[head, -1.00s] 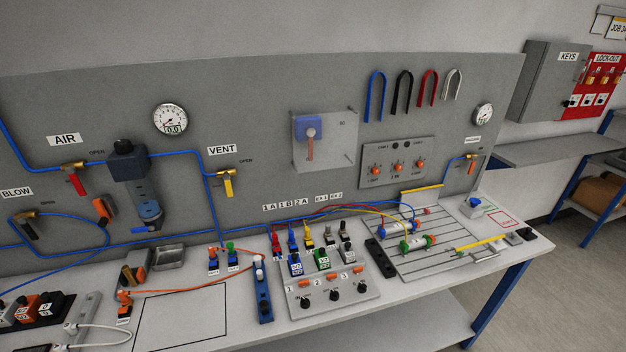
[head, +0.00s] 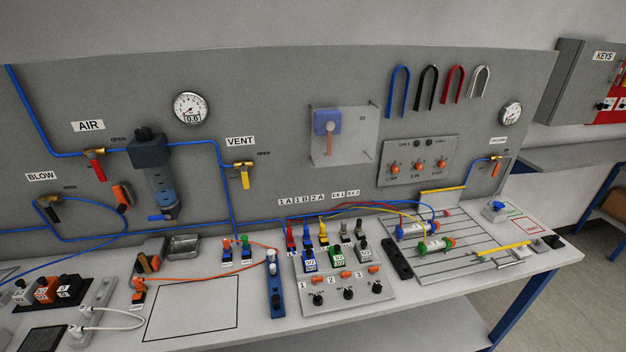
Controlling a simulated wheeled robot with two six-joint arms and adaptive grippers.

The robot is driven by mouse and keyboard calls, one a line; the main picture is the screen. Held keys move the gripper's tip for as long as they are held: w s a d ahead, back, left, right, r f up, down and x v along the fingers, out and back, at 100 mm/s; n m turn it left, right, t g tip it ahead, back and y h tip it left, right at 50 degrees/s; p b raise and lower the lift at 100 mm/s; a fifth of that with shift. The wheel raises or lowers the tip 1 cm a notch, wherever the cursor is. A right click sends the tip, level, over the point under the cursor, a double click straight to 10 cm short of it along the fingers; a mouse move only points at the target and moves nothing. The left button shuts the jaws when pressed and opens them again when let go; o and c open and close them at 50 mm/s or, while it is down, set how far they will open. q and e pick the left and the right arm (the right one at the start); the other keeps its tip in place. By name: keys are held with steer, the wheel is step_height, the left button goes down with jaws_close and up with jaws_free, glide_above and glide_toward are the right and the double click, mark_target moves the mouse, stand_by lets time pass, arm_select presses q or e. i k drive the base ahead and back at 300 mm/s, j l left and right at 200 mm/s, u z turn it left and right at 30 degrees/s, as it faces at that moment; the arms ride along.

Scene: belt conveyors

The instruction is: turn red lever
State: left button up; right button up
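A red lever (head: 98,170) hangs from a brass valve on the blue air line, under the AIR label (head: 88,125) at the left of the grey panel. It points down and slightly right, away from the OPEN mark to the right of the valve. Other valve levers show: a black one (head: 52,212) near BLOW, a yellow one (head: 245,179) under VENT and an orange-red one (head: 495,168) at the panel's right. Neither of my grippers is in view.
A filter unit (head: 158,180) stands right of the red lever, and a gauge (head: 190,108) reads 0.0. The bench below holds a switch block (head: 340,295), plug leads and a small metal tray (head: 184,245). An outlined rectangle (head: 192,308) on the bench is empty.

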mark_target(93, 155)
steer(key=u, duration=1.45)
